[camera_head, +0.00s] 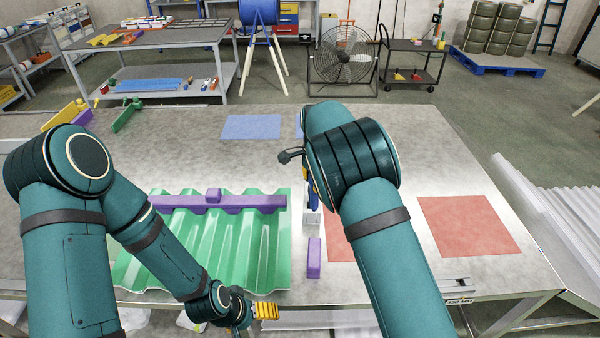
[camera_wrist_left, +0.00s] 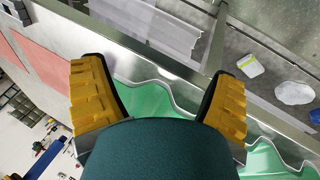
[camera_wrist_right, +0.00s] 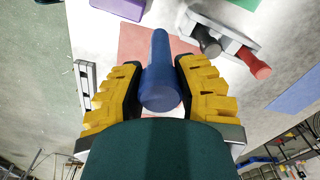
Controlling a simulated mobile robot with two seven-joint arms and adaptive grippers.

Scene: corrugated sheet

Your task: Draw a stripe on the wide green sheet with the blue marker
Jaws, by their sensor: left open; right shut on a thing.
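The wide green corrugated sheet (camera_head: 245,250) lies on the metal table at front left, its lower left covered by my left arm. A purple bar (camera_head: 250,201) with a raised knob lies across its far part. My right gripper (camera_wrist_right: 158,68) is shut on the blue marker (camera_wrist_right: 160,90) in the right wrist view; my right arm mostly hides that gripper in the head view. My left gripper (camera_head: 262,311) is open and empty by the sheet's near right corner, at the table's front edge. Green sheet (camera_wrist_left: 150,98) shows between its fingers in the left wrist view.
A rack (camera_wrist_right: 225,32) with a red marker (camera_wrist_right: 258,68) and a dark one stands near my right gripper. A purple block (camera_head: 314,258) lies right of the sheet. Red (camera_head: 468,226) and blue (camera_head: 251,127) flat squares lie on the table. Green and yellow pieces sit at far left.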

